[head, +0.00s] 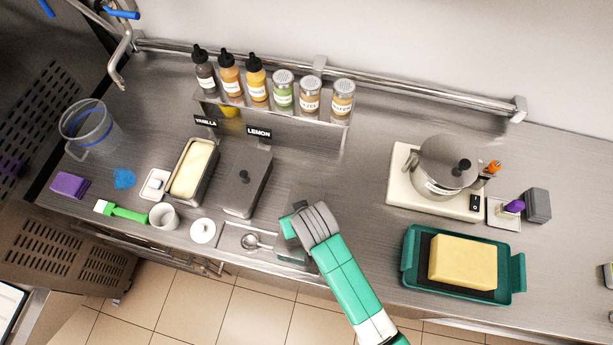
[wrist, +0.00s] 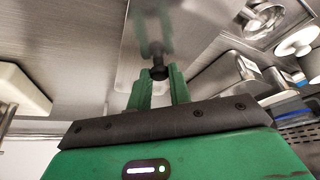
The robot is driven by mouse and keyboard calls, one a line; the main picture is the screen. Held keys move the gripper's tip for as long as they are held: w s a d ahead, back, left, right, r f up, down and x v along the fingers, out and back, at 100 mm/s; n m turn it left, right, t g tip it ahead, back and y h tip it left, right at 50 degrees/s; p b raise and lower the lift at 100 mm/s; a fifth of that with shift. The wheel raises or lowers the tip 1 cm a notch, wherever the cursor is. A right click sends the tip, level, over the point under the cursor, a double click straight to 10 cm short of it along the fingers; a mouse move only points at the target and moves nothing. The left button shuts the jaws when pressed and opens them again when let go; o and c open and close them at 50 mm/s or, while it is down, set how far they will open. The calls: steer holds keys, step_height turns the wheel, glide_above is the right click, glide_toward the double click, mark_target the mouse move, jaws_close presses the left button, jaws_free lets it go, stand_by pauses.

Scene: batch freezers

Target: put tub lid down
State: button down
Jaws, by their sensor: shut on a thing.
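My gripper (wrist: 158,82) is shut on the black knob (wrist: 159,70) of a metal tub lid (wrist: 190,35). In the head view my gripper (head: 287,228) is over the front part of the counter, right of the tubs, and my arm hides most of the lid. I cannot tell whether the lid touches the counter. An open metal tub of pale yellow ice cream (head: 192,170) stands on the left.
A white cup (head: 163,215) and a round white lidded pot (head: 203,231) stand near the front edge. A teal tray (head: 410,262) with a yellow block is on the right. Bare counter (head: 350,190) lies behind my gripper.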

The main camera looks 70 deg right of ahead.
steer(key=w+d, duration=0.1)
steer(key=d, duration=0.3)
steer(key=w+d, duration=0.1)
steer(key=d, duration=0.4)
steer(key=w+d+f, duration=0.1)
steer(key=d, duration=0.3)
steer(key=shift+w+d+f, duration=0.1)
steer(key=shift+w+d, duration=0.05)
steer(key=shift+w, duration=0.2)
steer(key=shift+f, duration=1.75)
steer(key=shift+b, duration=0.3)
steer(key=c, duration=1.3)
jaws_free()
steer(key=shift+f, duration=0.15)
steer(key=p+v, duration=0.1)
steer(key=v, duration=1.1)
steer(key=shift+p, duration=0.4)
